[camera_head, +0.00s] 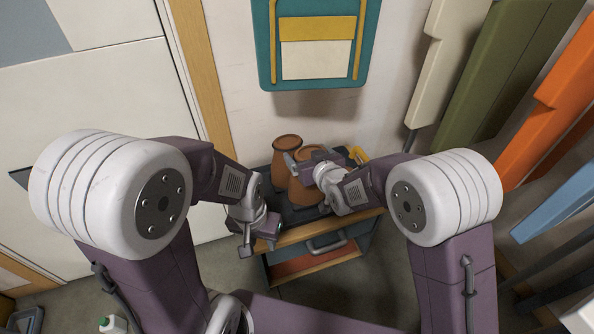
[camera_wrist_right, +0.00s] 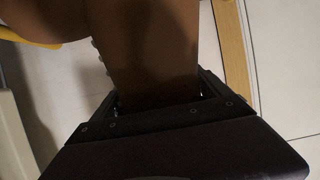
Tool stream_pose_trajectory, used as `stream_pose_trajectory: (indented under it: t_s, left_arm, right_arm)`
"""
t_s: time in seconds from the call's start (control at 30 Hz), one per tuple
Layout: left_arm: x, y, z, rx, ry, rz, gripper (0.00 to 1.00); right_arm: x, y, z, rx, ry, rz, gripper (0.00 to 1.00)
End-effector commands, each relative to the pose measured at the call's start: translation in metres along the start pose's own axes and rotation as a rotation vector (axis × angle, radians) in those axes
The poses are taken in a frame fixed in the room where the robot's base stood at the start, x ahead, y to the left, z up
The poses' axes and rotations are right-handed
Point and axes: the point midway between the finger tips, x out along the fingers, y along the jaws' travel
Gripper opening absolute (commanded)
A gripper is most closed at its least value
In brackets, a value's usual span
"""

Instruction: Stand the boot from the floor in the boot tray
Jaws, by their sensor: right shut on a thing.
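Two brown boots show in the head view, at the top of a low cabinet by the wall. My right gripper (camera_head: 303,163) is shut on the nearer boot (camera_head: 305,193), which looks upright. The boot's brown shaft (camera_wrist_right: 150,50) fills the middle of the right wrist view, between the fingers. The other boot (camera_head: 285,150) stands just behind it. A dark surface, seemingly the boot tray (camera_head: 293,216), lies under them. I cannot tell whether the held boot's sole touches it. My left gripper (camera_head: 259,246) is open and empty near the cabinet's front left corner.
The low cabinet (camera_head: 313,255) has a wooden front edge and a grey handle. A yellow thing (camera_head: 358,155) lies at its back right. A teal folding item (camera_head: 317,45) hangs above. Coloured boards (camera_head: 550,100) lean at the right. A white bottle (camera_head: 112,325) shows at the lower left.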

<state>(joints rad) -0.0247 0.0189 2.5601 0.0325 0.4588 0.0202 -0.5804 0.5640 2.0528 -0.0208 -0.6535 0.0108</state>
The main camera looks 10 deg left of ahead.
Motion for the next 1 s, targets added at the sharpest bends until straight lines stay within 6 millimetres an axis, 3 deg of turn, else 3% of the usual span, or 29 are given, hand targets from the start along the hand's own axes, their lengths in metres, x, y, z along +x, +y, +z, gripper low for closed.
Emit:
stream_pose_trajectory:
  t_s: [0.1, 0.23, 0.43, 0.67, 0.97, 1.0]
  left_arm:
    - [0.009, 0.0, 0.001, 0.0, 0.0, 0.0, 0.36]
    - [0.011, 0.0, 0.001, 0.0, 0.0, 0.0, 0.36]
    - [0.013, 0.0, 0.001, 0.0, 0.0, 0.0, 0.36]
    - [0.034, -0.001, 0.004, 0.0, 0.0, 0.0, 0.36]
    - [0.033, -0.001, 0.003, 0.0, 0.0, 0.0, 0.36]
    - [0.033, -0.001, 0.003, 0.0, 0.0, 0.0, 0.36]
  right_arm:
    - [0.017, -0.015, 0.007, -0.001, 0.004, -0.002, 0.15]
    - [0.025, -0.022, 0.008, 0.0, 0.004, -0.001, 0.15]
    - [0.028, -0.023, 0.012, 0.0, 0.003, 0.0, 0.15]
    - [0.042, -0.023, 0.047, 0.0, 0.003, 0.0, 0.15]
    - [0.042, -0.023, 0.047, 0.001, 0.003, 0.0, 0.15]
    - [0.041, -0.023, 0.048, 0.001, -0.001, 0.0, 0.96]
